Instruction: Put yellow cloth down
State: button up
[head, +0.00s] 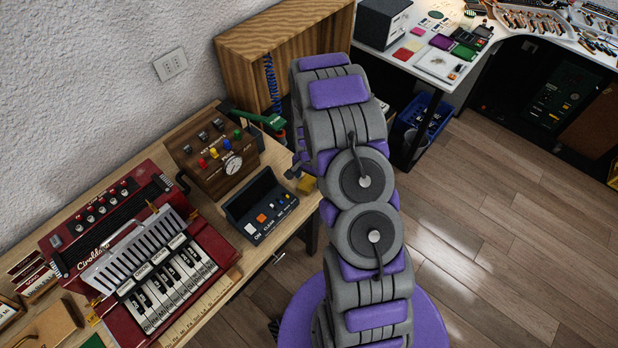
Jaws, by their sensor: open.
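A small yellow patch, which looks like the yellow cloth (308,184), shows at the right end of the wooden table, just left of my arm. My gripper (299,167) points left, just above and beside this patch, and only a small dark part of it shows past my arm. It is open. My arm hides part of the area around the cloth, and I cannot tell whether the gripper touches it.
The wooden table (205,122) holds a red accordion-like keyboard (165,290), a brown box with a gauge (215,158) and a dark button panel (262,208). A wooden cabinet (285,32) stands behind. A white workbench (490,45) is at upper right. Open floor lies right.

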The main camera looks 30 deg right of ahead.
notch_tip(320, 180, up, 17)
jog(key=p, duration=0.3)
notch_tip(320, 180, up, 7)
jog(key=n, duration=0.2)
send_over(310, 179)
jog(key=s+a, duration=0.4)
jog(key=s+a+r+n, duration=0.3)
jog(key=s+r, duration=0.2)
jog(key=s, duration=0.4)
jog(key=s+a+r+n+g, duration=0.1)
jog(key=s+a+r+n, duration=0.2)
jog(key=s, duration=0.7)
jog(key=s+a+r+n, duration=0.3)
jog(key=s+a+r, duration=0.2)
jog(key=s, duration=0.4)
jog(key=shift+s+a+r+n+g, duration=0.2)
jog(key=shift+s+r+n+g, duration=0.2)
jog(key=shift+r, duration=0.4)
jog(key=shift+w, duration=0.1)
